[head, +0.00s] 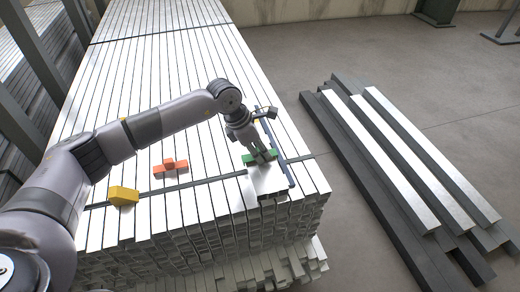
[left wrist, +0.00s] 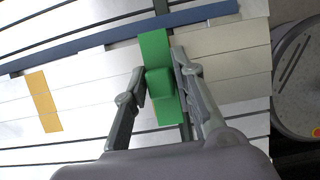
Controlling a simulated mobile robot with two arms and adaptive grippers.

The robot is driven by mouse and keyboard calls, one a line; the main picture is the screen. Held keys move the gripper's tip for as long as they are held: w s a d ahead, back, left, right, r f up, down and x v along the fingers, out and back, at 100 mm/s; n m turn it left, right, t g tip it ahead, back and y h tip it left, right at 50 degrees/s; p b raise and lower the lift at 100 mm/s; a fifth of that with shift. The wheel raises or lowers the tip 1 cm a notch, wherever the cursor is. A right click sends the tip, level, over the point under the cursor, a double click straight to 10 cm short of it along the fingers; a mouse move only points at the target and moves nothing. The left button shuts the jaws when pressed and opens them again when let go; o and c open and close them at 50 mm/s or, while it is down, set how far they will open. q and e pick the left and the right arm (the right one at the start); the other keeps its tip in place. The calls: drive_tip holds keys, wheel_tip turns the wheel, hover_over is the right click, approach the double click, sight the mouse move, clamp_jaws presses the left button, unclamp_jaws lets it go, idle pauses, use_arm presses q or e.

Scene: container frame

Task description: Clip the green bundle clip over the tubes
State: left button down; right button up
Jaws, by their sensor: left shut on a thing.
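The green bundle clip (head: 250,160) is at the front right of the stack of silvery square tubes (head: 203,205). My left gripper (head: 263,156) is over the clip, with its fingers pointing down. In the left wrist view the fingers (left wrist: 160,84) close on the raised middle block of the green clip (left wrist: 154,50), and its flat strip runs across the tubes (left wrist: 225,40). Whether the clip touches the tubes or is just above them I cannot tell. The gripper hides part of the clip in the head view. My right gripper is not in view.
A red-orange clip (head: 170,166) and a yellow block (head: 123,195) lie on the stack to the left. A thin blue bar (head: 274,153) runs beside the green clip. Loose long tubes (head: 395,150) lie on the floor at the right, with bare floor between.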

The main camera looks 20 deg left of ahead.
use_arm(q)
drive_tip(key=shift+f, duration=0.1)
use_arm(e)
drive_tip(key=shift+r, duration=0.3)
use_arm(q)
drive_tip(key=c, duration=1.2)
unclamp_jaws()
drive_tip(key=shift+c, duration=0.2)
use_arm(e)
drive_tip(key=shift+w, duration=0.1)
use_arm(q)
drive_tip(key=shift+o, duration=0.4)
drive_tip(key=o, duration=0.4)
drive_tip(key=shift+o, duration=0.4)
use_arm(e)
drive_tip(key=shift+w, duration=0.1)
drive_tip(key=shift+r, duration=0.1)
